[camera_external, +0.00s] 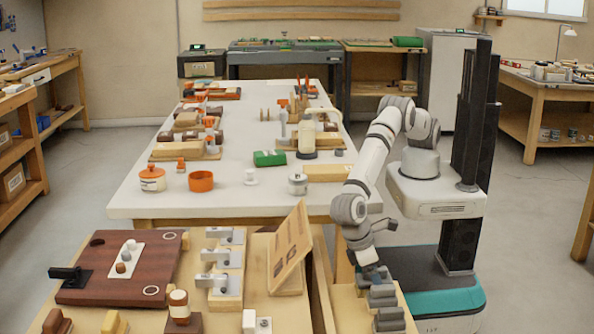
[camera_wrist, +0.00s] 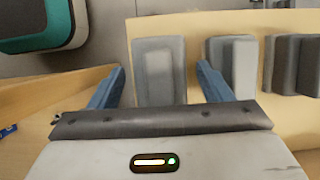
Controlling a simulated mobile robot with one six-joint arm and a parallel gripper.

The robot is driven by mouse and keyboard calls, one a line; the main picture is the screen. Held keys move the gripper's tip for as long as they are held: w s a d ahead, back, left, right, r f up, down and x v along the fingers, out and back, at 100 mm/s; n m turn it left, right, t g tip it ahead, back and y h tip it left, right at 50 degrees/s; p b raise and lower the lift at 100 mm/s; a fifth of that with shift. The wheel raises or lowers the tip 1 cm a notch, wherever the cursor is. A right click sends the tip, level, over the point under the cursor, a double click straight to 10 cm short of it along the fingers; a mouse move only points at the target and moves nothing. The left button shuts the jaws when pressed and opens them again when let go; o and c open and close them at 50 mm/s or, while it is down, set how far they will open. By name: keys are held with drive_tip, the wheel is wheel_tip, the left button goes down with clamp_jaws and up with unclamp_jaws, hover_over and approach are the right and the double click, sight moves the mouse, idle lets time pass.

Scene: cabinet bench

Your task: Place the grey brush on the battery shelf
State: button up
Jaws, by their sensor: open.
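My gripper (camera_wrist: 161,69) is open in the wrist view, its two blue fingers on either side of a light grey, rounded block (camera_wrist: 155,72) that may be the grey brush. The block lies on a pale wooden surface (camera_wrist: 192,22); I cannot tell whether the fingers touch it. The fingers partly hide the nearest block there. I cannot tell which surface is the battery shelf.
More grey blocks (camera_wrist: 243,62) stand close to the right finger. A tilted wooden board (camera_external: 291,247) stands left of my gripper. A long white table (camera_external: 225,205) stands behind.

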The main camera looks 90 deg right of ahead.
drive_tip(key=p+v, duration=0.1)
drive_tip(key=v, duration=1.1)
drive_tip(key=shift+p, duration=0.3)
drive_tip(key=shift+w+r, duration=0.1)
drive_tip(key=shift+r, duration=0.05)
